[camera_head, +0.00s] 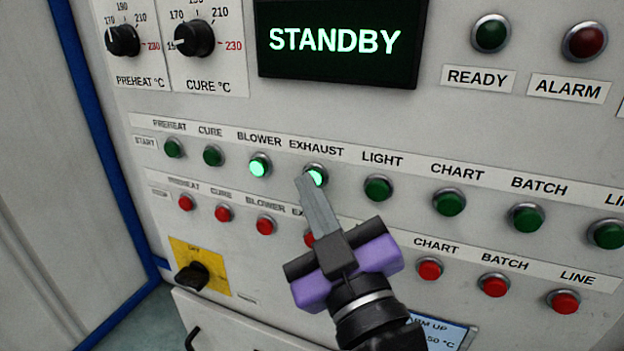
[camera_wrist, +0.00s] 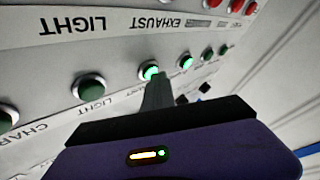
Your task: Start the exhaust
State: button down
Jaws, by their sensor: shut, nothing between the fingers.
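The green EXHAUST start button (camera_head: 318,176) is lit, in the upper START row of the panel. It also shows lit in the wrist view (camera_wrist: 150,72). My gripper (camera_head: 304,182) is shut and empty, with its fingertips at the lower left edge of this button and covering part of it. In the wrist view the fingertips (camera_wrist: 154,82) overlap the button's lower edge; I cannot tell if they press on it. The red EXHAUST stop button (camera_head: 309,239) below is partly hidden by my fingers.
The BLOWER start button (camera_head: 260,166) to the left is lit. The LIGHT start button (camera_head: 378,188) to the right is unlit. A display (camera_head: 338,42) above reads STANDBY. A black rotary switch (camera_head: 193,276) on a yellow plate is at the lower left.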

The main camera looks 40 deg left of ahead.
jog(key=shift+s, duration=0.15)
jog(key=shift+s+d, duration=0.25)
jog(key=shift+s, duration=0.45)
jog(key=shift+s, duration=0.1)
jog(key=shift+s+d+p, duration=0.2)
jog(key=shift+s+p, duration=0.1)
jog(key=shift+s, duration=0.5)
jog(key=shift+s+d+p, duration=0.15)
jog(key=shift+s+p, duration=0.1)
jog(key=shift+s, duration=0.5)
jog(key=shift+s+d+p, duration=0.2)
jog(key=shift+s+p, duration=0.1)
jog(key=shift+s, duration=0.5)
